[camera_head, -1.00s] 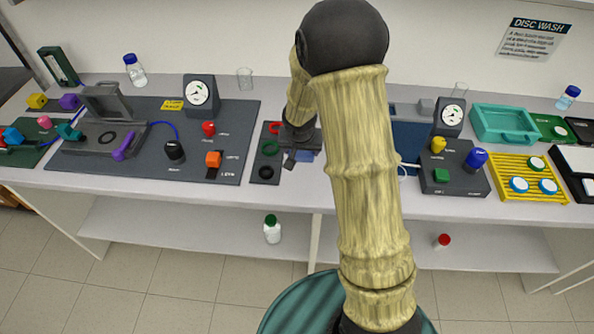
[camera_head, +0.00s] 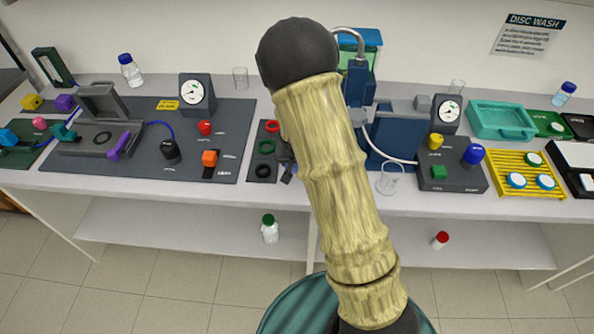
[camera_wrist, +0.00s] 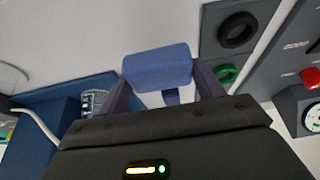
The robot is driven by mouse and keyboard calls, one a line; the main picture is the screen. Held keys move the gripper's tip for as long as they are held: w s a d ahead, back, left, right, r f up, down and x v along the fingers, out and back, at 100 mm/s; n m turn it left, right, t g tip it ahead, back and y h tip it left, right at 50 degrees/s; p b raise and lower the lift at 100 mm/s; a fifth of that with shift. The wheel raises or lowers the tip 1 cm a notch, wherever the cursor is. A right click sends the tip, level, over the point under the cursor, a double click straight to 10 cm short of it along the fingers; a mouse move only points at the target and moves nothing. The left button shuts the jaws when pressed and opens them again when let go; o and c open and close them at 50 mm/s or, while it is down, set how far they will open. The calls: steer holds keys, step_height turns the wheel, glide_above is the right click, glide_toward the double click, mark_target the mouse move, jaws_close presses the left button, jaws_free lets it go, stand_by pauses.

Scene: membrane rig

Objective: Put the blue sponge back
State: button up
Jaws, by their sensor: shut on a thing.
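The blue sponge (camera_wrist: 157,68) is held between the two fingers of my gripper (camera_wrist: 160,76) in the wrist view. The gripper is shut on it, with one finger at each end. The sponge appears above the white bench, between the dark panel of rings and the blue rig. In the head view the sponge is hidden behind my arm. Only a dark sliver of my gripper (camera_head: 288,168) shows there, beside the ring panel.
The dark ring panel (camera_head: 265,150) with red, green and black rings lies left of my arm. The blue rig (camera_head: 397,140) stands right of it, with a glass beaker (camera_head: 389,180) in front. A grey panel (camera_head: 225,140) with a gauge lies further left.

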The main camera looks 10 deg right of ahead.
steer(key=shift+f, duration=0.1)
steer(key=shift+f+b, duration=0.35)
steer(key=shift+f, duration=1.6)
steer(key=shift+f, duration=0.1)
steer(key=o, duration=0.9)
steer(key=shift+o, duration=0.2)
steer(key=shift+r, duration=0.2)
steer(key=v, duration=1.1)
steer(key=shift+s+r+p, duration=0.25)
steer(key=shift+r+p, duration=0.1)
steer(key=shift+p, duration=0.1)
